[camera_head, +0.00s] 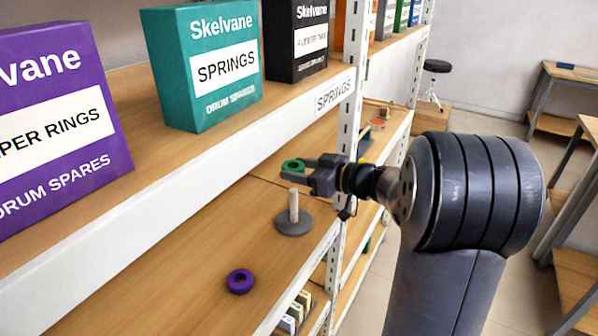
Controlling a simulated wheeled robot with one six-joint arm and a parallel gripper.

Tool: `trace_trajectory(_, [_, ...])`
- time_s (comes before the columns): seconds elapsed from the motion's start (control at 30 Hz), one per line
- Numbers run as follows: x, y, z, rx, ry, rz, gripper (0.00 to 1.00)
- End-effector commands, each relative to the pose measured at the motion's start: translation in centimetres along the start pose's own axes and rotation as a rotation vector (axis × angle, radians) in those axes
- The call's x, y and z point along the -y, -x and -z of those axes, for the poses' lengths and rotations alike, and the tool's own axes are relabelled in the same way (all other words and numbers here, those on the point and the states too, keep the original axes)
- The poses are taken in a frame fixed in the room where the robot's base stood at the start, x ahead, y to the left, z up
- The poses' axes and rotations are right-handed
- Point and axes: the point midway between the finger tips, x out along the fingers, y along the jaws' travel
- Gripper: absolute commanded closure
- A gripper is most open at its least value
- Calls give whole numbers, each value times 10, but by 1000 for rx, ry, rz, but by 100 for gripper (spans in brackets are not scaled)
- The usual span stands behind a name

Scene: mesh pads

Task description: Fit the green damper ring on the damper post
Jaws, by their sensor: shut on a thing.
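The green damper ring (293,165) is held in my gripper (297,169), whose jaws are shut on it. The ring is in the air, with its hole facing roughly up. The damper post (294,205) is a pale upright peg on a round grey base (293,224), standing on the lower wooden shelf. In the head view the ring appears just above the post's top, apart from it. I cannot tell from this one view whether the ring is exactly over the post. The post is bare.
A purple ring (240,281) lies on the lower shelf (190,270) in front of the post. The upper shelf holds purple (60,120), teal (205,65) and black (295,40) boxes. A white metal upright (345,130) stands close to my gripper.

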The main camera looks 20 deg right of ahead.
Motion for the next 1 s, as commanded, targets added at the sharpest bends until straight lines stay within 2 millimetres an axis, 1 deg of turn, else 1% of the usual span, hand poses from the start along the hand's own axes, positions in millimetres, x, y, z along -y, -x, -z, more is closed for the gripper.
trace_trajectory(0.03, [0,0,-3,-1,1,-1,74])
trace_trajectory(0.2, [0,0,-4,-1,-1,-2,74])
trace_trajectory(1.0, [0,-4,-32,-1,-1,-2,74])
